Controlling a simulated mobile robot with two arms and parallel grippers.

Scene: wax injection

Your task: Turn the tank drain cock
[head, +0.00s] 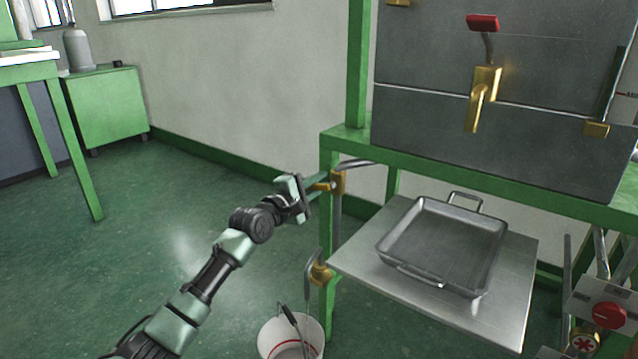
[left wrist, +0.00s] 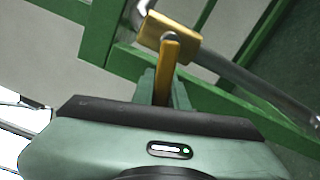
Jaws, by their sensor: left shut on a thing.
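A brass cock (head: 338,182) sits on a grey pipe at the left leg of the green stand, below the grey metal tank (head: 500,75). My left gripper (head: 313,188) is shut on its brass lever, left of the cock body. In the left wrist view, the lever (left wrist: 169,68) runs from the brass body (left wrist: 166,32) down between my left gripper's fingers (left wrist: 165,92). The finger tips partly hide the lever's end. A second brass fitting (head: 320,272) is lower on the same leg. My right gripper is not in view.
A white bucket (head: 291,338) stands on the floor below. A metal pan (head: 445,245) rests on a grey shelf (head: 500,318) right of the cock. The green stand's leg (head: 326,230) is close to my gripper. The floor at left is clear.

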